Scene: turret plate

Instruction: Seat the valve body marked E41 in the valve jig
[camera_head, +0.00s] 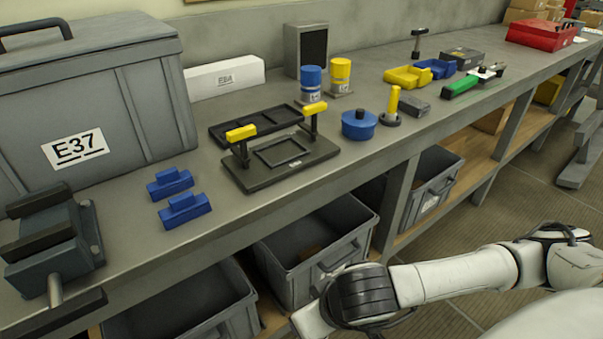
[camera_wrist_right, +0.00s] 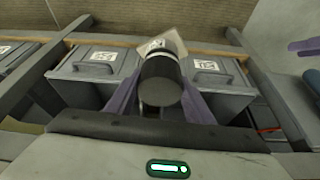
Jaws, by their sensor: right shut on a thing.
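My right gripper (camera_wrist_right: 160,102) is shut on a dark cylinder (camera_wrist_right: 160,82) with a pale band and a small label at its far end, too small to read. A beige flat piece shows behind that end; I cannot tell whether it belongs to the cylinder. In the head view my right arm reaches in low at the right, and its gripper is hidden. A black fixture (camera_head: 290,178) with a square recess and two yellow-topped posts stands on the bench, perhaps the valve jig; its label is unreadable. A blue can (camera_head: 311,85) and a yellow can (camera_head: 340,76) stand behind it. My left gripper is out of view.
A grey case marked E37 (camera_head: 140,105) and a dark vise (camera_head: 50,245) fill the bench's left. Two blue blocks (camera_head: 185,210), a round blue pot (camera_head: 359,125) and a yellow-handled tool (camera_head: 393,105) sit nearby. Grey bins (camera_head: 345,240) stand below the bench.

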